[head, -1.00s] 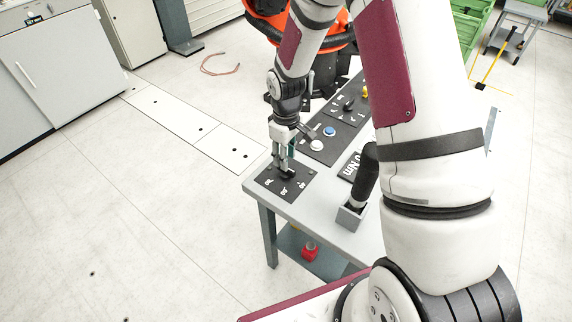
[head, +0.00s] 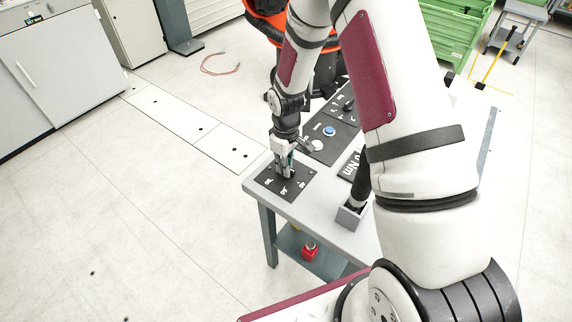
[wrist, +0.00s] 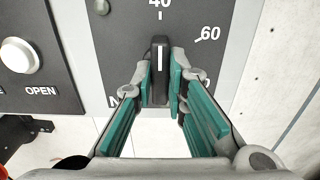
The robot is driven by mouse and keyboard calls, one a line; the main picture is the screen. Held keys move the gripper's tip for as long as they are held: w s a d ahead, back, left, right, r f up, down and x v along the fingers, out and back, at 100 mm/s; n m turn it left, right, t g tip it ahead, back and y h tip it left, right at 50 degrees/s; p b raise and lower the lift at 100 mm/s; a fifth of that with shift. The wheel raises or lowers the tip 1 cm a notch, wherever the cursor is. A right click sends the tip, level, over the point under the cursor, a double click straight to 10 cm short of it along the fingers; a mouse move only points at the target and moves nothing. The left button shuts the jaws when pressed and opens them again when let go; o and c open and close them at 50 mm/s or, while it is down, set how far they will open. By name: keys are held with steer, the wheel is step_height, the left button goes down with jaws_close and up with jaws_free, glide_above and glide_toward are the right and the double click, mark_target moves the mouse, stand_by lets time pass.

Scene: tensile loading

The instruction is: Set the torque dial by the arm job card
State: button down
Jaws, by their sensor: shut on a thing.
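The torque dial is a black knob (wrist: 160,60) with a white pointer line, on a dark panel (head: 268,180) at the table's near left corner. In the wrist view the line points straight up at the 40 mark; 60 is to its right and other marks are partly covered. My gripper (wrist: 162,88) is shut on the knob, with a green-padded finger on each side. In the head view my gripper (head: 285,170) is down at the panel and hides the knob. A black card (head: 349,166) reads "0 Nm"; my arm hides part of it.
A white OPEN button (wrist: 18,55) is left of the dial panel. A blue button (head: 329,131) sits farther back on the table (head: 322,205). A grey holder (head: 350,216) with a black handle stands nearby.

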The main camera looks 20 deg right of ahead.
steer(key=shift+m, duration=0.4)
steer(key=m+b, duration=0.1)
steer(key=m, duration=0.4)
steer(key=shift+m, duration=0.3)
steer(key=m, duration=0.5)
steer(key=shift+m, duration=0.3)
steer(key=c, duration=1.6)
jaws_free()
steer(key=shift+r, duration=0.1)
step_height(320, 180, up, 12)
